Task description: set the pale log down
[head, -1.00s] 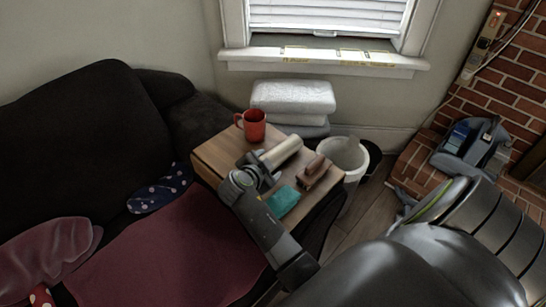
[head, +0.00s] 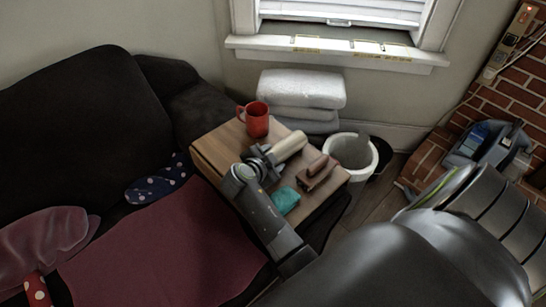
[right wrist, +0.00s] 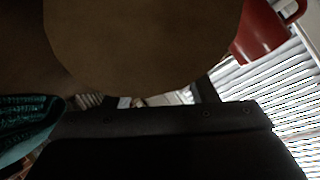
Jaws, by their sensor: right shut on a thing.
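The pale log (head: 290,146) is a short cream cylinder lying over the small wooden side table (head: 213,148). My right gripper (head: 267,160) is shut on its near end. The log looks roughly level; I cannot tell whether it touches the tabletop. In the right wrist view the log's tan round end (right wrist: 145,45) fills the top middle and hides much of what lies beyond. My left gripper is not in view.
On the table, a red mug (head: 257,120) stands behind the log, a brown block-like object (head: 318,172) lies right, and a teal cloth (head: 286,200) lies in front. A white bin (head: 350,153) stands right of the table, and a dark sofa (head: 75,125) is at left.

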